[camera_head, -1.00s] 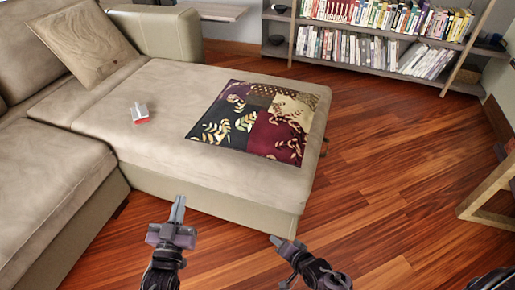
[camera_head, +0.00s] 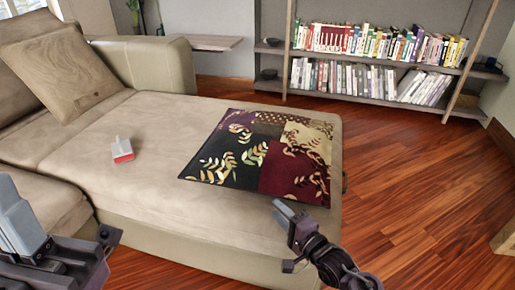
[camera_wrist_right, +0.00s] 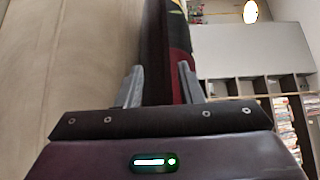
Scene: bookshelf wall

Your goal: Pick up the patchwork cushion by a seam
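The patchwork cushion (camera_head: 268,158) lies flat on the chaise end of the beige sofa, with dark, maroon and cream leaf-patterned patches. My right gripper (camera_head: 281,208) is just in front of the cushion's near edge. In the right wrist view the two fingers (camera_wrist_right: 158,85) stand apart, and the edge of the cushion (camera_wrist_right: 180,62) shows beyond and between them. I cannot tell whether they touch it. My left gripper (camera_head: 22,225) is at the lower left, large and close to the camera, away from the cushion; its finger gap is not clear.
The beige sofa (camera_head: 140,190) carries a small red and white object (camera_head: 122,150) left of the cushion and a tan cushion (camera_head: 58,70) at its back. A bookshelf (camera_head: 375,95) stands behind. Wooden floor (camera_head: 420,190) to the right is clear.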

